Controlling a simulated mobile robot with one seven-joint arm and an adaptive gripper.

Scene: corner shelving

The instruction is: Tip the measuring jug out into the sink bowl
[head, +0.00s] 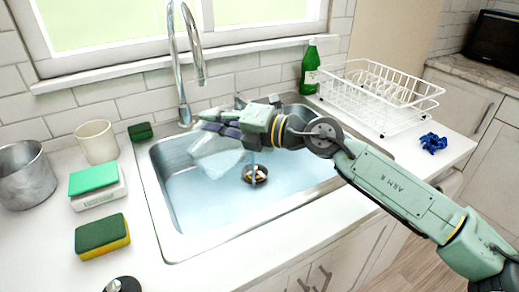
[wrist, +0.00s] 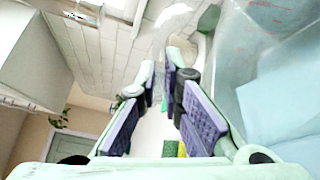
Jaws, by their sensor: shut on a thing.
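The measuring jug (head: 213,158) is clear and hangs tilted over the left part of the metal sink bowl (head: 185,215). My gripper (head: 218,129) is above the bowl, shut on the jug. In the wrist view, the jug's clear wall (wrist: 262,55) fills the right side, with pale blue in its lower part, and my purple finger pads (wrist: 171,85) are close together at a curved clear part. The drain (head: 255,175) shows in the bowl, with a thin bluish streak above it. How much liquid is in the jug is hard to tell.
A tall tap (head: 185,70) rises behind the sink. A green bottle (head: 309,70) and white dish rack (head: 380,95) stand to the right, with a blue scrubber (head: 433,142) in front. Sponges (head: 102,237), a cream mug (head: 97,142) and a metal pot (head: 25,175) are left.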

